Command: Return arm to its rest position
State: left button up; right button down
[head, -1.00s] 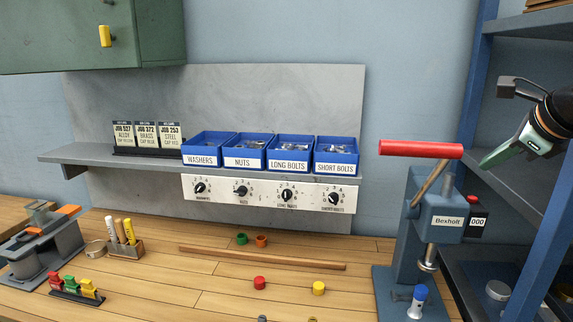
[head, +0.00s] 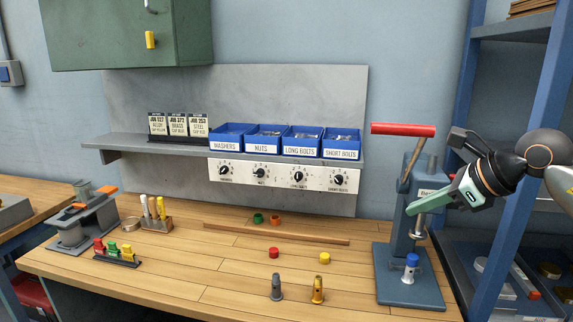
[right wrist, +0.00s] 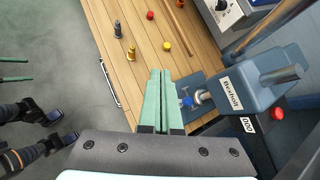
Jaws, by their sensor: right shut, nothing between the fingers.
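My right gripper (head: 412,209) is shut and empty. In the head view its green fingers point left, in front of the blue Bexholt press (head: 393,270) and partly covering its label. In the right wrist view its two fingers (right wrist: 160,73) lie together beside the press (right wrist: 240,90), with nothing between them. I cannot tell whether it touches the press. My left arm is out of the head view. In the right wrist view two green fingers (right wrist: 31,69), which look like my left gripper, show apart at the left edge, over the floor.
The press's red handle (head: 403,130) rises above the gripper. A blue rack (head: 530,160) stands close on the right. A blue-topped piece (head: 410,268) stands on the press base. Grey (head: 277,288) and brass (head: 317,290) bolts stand at the bench front. Blue bins (head: 265,140) line the shelf.

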jog(key=s+a+f+m+y, duration=0.3)
jog(key=a+f+m+y, duration=0.25)
jog(key=a, duration=0.45)
jog(key=s+a+f+m+y, duration=0.45)
jog(key=a+y, duration=0.25)
jog(key=a, duration=0.3)
jog(key=s+d+f+m+t+h, duration=0.1)
jog(key=d+f+m+t+h, duration=0.25)
jog(key=f+m, duration=0.4)
jog(key=s+d+f+m+t+h, duration=0.1)
jog(key=d+f+m+t+h, duration=0.1)
jog(key=f+m+h, duration=0.5)
jog(key=s+d+f+m+t+h, duration=0.1)
jog(key=s+d+f+m+t, duration=0.15)
jog(key=f+m, duration=0.55)
jog(key=s+d+f+m+g+h, duration=0.1)
jog(key=s+f+m+g+h, duration=0.1)
jog(key=s+f+m, duration=0.4)
jog(key=s+d+f+m+g+h, duration=0.1)
jog(key=s+f+m+g, duration=0.3)
jog(key=s+f, duration=0.5)
jog(key=shift+s+d+f+m+h, duration=0.2)
jog(key=shift+s+d+m+h, duration=0.15)
jog(key=shift+s+m+h, duration=0.5)
